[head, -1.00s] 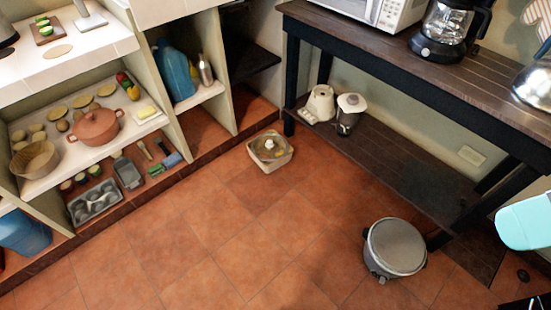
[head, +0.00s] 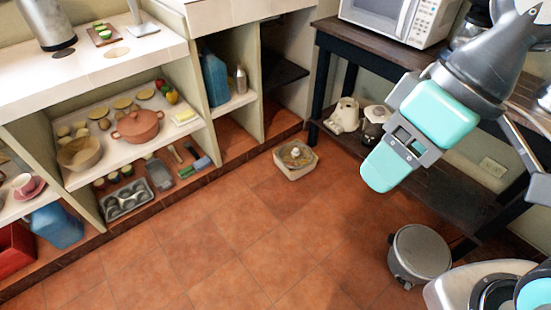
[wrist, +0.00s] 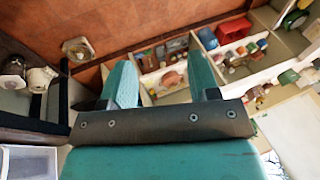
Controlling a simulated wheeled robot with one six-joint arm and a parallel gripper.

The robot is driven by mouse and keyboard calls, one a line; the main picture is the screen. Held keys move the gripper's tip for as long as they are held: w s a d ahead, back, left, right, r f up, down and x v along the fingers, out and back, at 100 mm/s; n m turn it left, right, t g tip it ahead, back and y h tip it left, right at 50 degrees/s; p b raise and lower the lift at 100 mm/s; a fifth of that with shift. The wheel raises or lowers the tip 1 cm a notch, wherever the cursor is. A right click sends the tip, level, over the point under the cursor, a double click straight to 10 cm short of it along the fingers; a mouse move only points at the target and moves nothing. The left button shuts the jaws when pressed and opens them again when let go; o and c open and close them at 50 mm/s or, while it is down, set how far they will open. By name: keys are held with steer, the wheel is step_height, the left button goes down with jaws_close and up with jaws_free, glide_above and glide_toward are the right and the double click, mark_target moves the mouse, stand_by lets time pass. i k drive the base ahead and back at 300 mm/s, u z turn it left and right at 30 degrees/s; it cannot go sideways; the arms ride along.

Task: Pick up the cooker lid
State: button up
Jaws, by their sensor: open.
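A round grey cooker (head: 399,262) stands on the tiled floor at the lower right of the head view. Its flat grey cooker lid (head: 422,250) sits on top. The wrist view does not show the cooker or its lid. My gripper (head: 378,178) has turquoise fingers and is raised above and left of the cooker in the head view, well apart from it. In the wrist view my gripper (wrist: 161,76) is open, with nothing between its fingers.
A dark table (head: 329,50) with a low shelf stands at the right, bearing a microwave (head: 395,18). A square basin (head: 296,170) sits on the floor. Shelves at left hold a clay pot (head: 138,127) and a muffin tray (head: 125,200). The middle floor is clear.

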mark_target(293, 155)
steer(key=i, duration=2.3)
steer(key=z, duration=0.05)
